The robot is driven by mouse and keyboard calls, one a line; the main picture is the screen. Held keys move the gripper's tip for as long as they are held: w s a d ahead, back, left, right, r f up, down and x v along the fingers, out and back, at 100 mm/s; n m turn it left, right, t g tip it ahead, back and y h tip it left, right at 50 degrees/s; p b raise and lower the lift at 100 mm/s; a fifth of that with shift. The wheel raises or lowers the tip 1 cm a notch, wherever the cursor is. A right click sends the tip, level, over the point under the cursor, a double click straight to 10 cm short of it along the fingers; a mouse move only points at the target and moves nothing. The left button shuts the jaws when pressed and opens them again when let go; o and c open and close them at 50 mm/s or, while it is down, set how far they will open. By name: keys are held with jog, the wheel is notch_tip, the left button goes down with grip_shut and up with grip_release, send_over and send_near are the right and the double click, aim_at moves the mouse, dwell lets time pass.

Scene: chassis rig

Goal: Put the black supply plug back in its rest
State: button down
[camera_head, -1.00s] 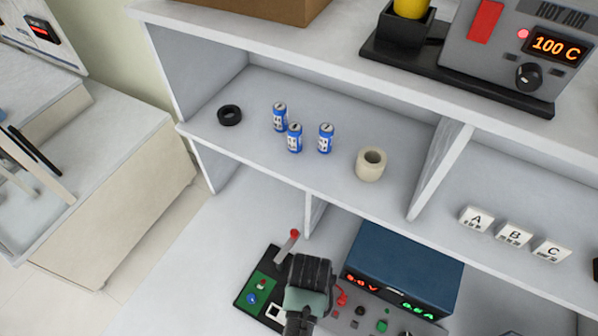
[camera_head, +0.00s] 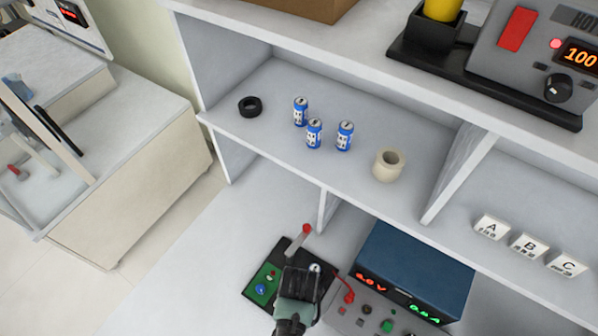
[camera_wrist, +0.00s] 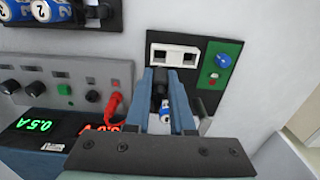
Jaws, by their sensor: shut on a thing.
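My gripper (camera_wrist: 164,76) is shut on a black plug (camera_wrist: 159,88), which shows as a dark piece between the fingers in the wrist view. A small blue-and-white thing (camera_wrist: 166,113) shows below it between the fingers; I cannot tell how it is placed. A white block with two dark openings (camera_wrist: 174,56) lies just beyond the fingertips on a black base plate (camera_wrist: 211,47). In the head view my gripper (camera_head: 306,274) is over the black base plate (camera_head: 256,292) and hides the block. I cannot tell which part is the plug's rest.
The blue power supply (camera_head: 415,268) stands beside the plate, with a red plug (camera_wrist: 114,103) at its panel. A green board (camera_wrist: 220,62) and a red-tipped lever (camera_head: 305,231) are on the plate. The shelf above holds blue cells (camera_head: 314,134) and a tape roll (camera_head: 388,166).

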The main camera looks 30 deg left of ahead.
jog(key=shift+f+b, duration=1.2)
jog(key=shift+f, duration=0.8)
jog(key=shift+p, duration=0.65)
jog(key=shift+f+b, duration=1.4)
jog(key=shift+f, duration=0.35)
jog(key=c, duration=0.7)
grip_release()
jog(key=shift+r, duration=0.15)
notch_tip(320, 180, up, 13)
jog(key=shift+f, duration=0.1)
